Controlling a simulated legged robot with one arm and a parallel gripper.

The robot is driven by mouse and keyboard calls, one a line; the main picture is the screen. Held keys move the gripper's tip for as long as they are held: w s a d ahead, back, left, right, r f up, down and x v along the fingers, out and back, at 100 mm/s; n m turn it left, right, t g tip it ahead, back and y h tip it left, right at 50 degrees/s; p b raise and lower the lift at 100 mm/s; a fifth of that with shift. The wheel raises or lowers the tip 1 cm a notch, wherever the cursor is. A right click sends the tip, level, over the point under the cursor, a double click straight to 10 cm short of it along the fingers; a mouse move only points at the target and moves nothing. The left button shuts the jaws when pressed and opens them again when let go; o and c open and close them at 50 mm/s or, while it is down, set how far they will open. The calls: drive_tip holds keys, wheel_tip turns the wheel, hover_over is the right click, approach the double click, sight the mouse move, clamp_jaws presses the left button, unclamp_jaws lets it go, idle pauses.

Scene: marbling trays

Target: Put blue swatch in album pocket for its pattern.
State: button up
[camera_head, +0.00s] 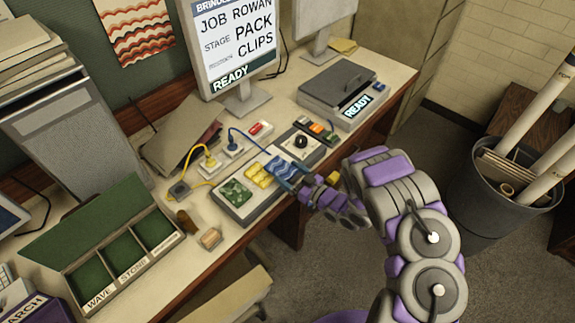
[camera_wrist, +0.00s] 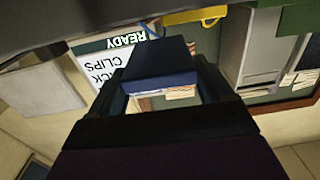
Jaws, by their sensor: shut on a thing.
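The blue swatch (camera_head: 280,167), with a pale wavy pattern, is at the right end of the row on the grey tray (camera_head: 262,203). My gripper (camera_head: 290,176) is shut on it; I cannot tell whether it touches the tray. In the wrist view the dark blue swatch (camera_wrist: 160,65) sits between the jaws (camera_wrist: 162,92). The open green album (camera_head: 68,269) stands at the lower left with three empty-looking pockets. One label reads WAVE (camera_head: 100,298), the middle one appears to read STONE (camera_head: 134,268), and the right one (camera_head: 166,243) is too small to read.
A green swatch (camera_head: 234,193) and a yellow swatch (camera_head: 258,175) lie left of the blue one. A brown block (camera_head: 187,222) and a tan block (camera_head: 210,238) stand between tray and album. Cables, a monitor (camera_head: 232,45) and a grey machine (camera_head: 337,84) are behind.

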sight(288, 165)
drive_tip(key=w, duration=0.4)
drive_tip(key=w+a, duration=0.1)
drive_tip(key=w, duration=0.1)
drive_tip(key=shift+w+a+f, duration=0.1)
drive_tip(key=shift+w+f, duration=0.2)
drive_tip(key=shift+w+f+b, duration=0.15)
drive_tip(key=shift+f+b, duration=0.15)
drive_tip(key=shift+f, duration=0.5)
drive_tip(key=shift+w+f+b, duration=0.15)
drive_tip(key=shift+f+b, duration=0.1)
drive_tip(key=shift+f, duration=0.5)
drive_tip(key=shift+a+f, duration=0.1)
drive_tip(key=shift+f, duration=0.05)
drive_tip(key=o, duration=0.9)
drive_tip(key=shift+o, duration=0.2)
drive_tip(key=v, duration=1.7)
drive_tip(key=shift+s+d, duration=0.15)
drive_tip(key=shift+d, duration=0.15)
